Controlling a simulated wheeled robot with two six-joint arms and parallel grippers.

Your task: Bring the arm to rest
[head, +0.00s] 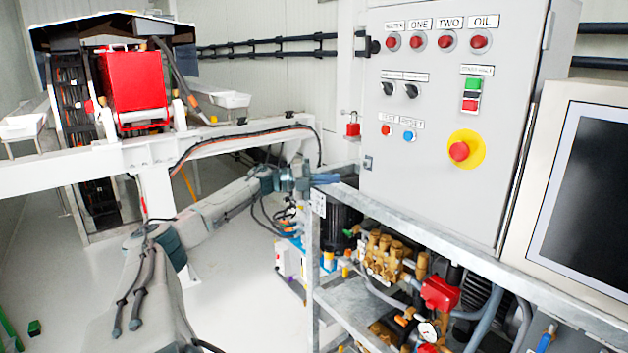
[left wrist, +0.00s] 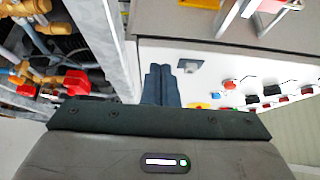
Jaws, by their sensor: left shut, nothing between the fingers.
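My left arm reaches in from the lower left of the head view. Its gripper (head: 325,178) is at the lower left corner of the grey control cabinet (head: 440,140), close to the metal frame's top rail. In the left wrist view the two dark blue fingers (left wrist: 161,85) lie side by side, shut and empty, in front of the cabinet face beside a small grey latch (left wrist: 188,66). I cannot tell whether the fingertips touch the cabinet or rail. My right gripper is not in view.
The metal frame (head: 440,235) holds brass pump parts (head: 385,255) and hoses under the cabinet. The cabinet carries lamps, switches and a red emergency button (head: 459,151). A screen (head: 590,190) stands at right.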

